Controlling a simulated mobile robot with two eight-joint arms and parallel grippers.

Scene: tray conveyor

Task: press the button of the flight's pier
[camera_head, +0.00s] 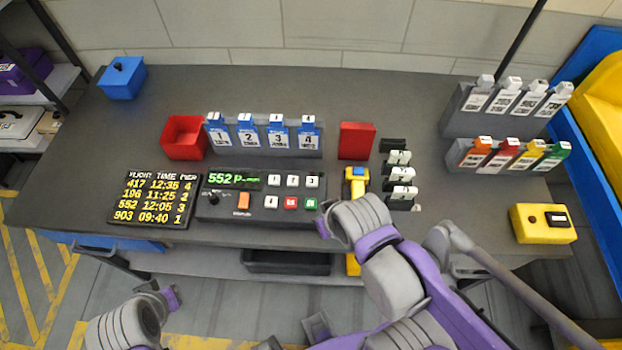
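The flight board (152,200) on the desk lists 417, 196, 552 and 903 with times and piers; the row for 552 ends in 3. The console (232,211) beside it has a green display (234,180) reading 552 and P with dashes. White buttons include numbered ones in the top row, the third (312,182) at its right end. A red button (291,203) and a green button (311,203) sit below. My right arm reaches over the desk's front edge, right of the console, apart from the buttons. My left arm is low at bottom left. Finger openings are unclear.
A yellow-and-blue device (356,184) stands right of the console, close to my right arm. A red box (184,139), a tag rack (504,108) and a yellow button box (542,223) are also there.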

